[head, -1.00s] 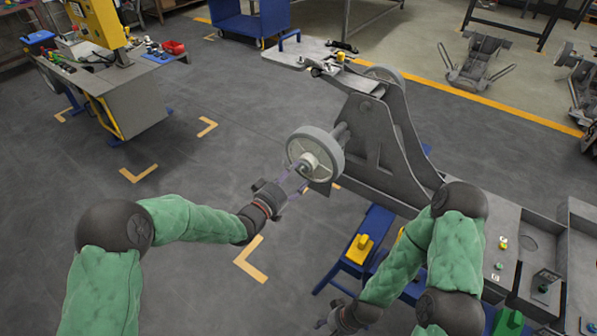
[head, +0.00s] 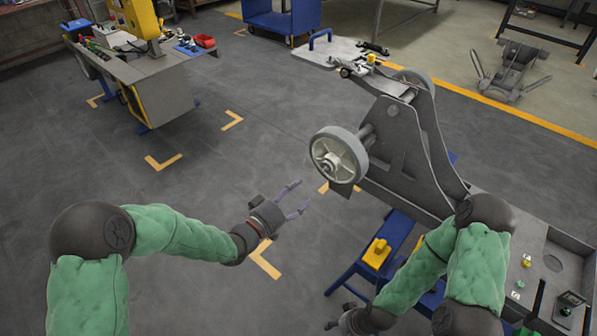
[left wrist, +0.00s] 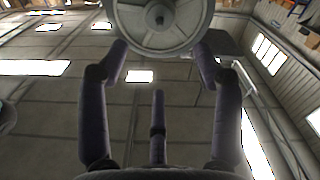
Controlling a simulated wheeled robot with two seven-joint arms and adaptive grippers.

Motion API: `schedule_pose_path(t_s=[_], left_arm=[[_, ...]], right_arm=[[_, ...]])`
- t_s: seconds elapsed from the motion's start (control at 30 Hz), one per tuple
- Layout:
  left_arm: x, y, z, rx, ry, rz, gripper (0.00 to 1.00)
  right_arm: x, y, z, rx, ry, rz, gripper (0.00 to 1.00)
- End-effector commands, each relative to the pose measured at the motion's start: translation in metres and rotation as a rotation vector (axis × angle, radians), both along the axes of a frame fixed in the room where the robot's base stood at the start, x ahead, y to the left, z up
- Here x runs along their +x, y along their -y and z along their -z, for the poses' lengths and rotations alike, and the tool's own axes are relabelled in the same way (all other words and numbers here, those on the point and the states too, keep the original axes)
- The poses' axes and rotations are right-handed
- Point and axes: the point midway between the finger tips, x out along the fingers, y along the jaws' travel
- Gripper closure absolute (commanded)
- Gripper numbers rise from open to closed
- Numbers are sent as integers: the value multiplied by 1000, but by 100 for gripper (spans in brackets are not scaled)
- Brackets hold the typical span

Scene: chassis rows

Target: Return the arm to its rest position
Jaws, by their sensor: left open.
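My left gripper (head: 298,198) is open and empty in the head view, in the air to the lower left of a grey wheel (head: 338,155). The wheel sits on the side of a grey chassis (head: 395,160). In the left wrist view the open fingers (left wrist: 160,65) spread below the wheel (left wrist: 160,18), with clear space between the fingertips and the wheel. My left arm is green and reaches in from the left. My right gripper (head: 345,322) is low at the bottom edge of the head view, dark and partly hidden, so its jaws cannot be made out.
Blue stands (head: 362,262) with a yellow block (head: 377,253) hold up the chassis. A grey workbench (head: 150,70) stands at the upper left. A panel with bins (head: 550,270) is at the right. The floor on the left, with yellow corner marks, is free.

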Motion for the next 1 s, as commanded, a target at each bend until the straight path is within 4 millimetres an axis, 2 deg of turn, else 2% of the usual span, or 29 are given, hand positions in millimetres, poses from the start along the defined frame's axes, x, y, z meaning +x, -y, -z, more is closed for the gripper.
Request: schedule_pose_path(t_s=[0.17, 0.27, 0.37, 0.47, 0.57, 0.7, 0.77, 0.9, 1.0], left_arm=[[0, 0, 1, 1, -3, -2, 34], [1, -2, 10, 14, -38, -14, 34], [0, -8, 34, 47, -125, -46, 34], [-6, -16, 70, 102, -260, -84, 34], [-21, -25, 110, 161, -410, -115, 34], [-57, -35, 162, 242, -628, -134, 34], [-76, -37, 182, 274, -723, -133, 34], [-131, -42, 222, 342, -946, -115, 34], [-174, -42, 241, 380, -1097, -89, 34]], right_arm=[[0, 0, 0, 0, 0, 0, 44], [0, 0, -3, 0, 0, 0, 44], [0, 0, -10, 0, 0, 0, 44], [0, 0, -19, 0, 0, 0, 44], [0, 0, -28, 0, 0, 0, 44], [0, 0, -40, 0, 0, 0, 44], [0, 0, -45, 0, 0, 0, 44], [0, 0, -56, 0, 0, 0, 44], [0, 0, -64, 0, 0, 0, 44]])
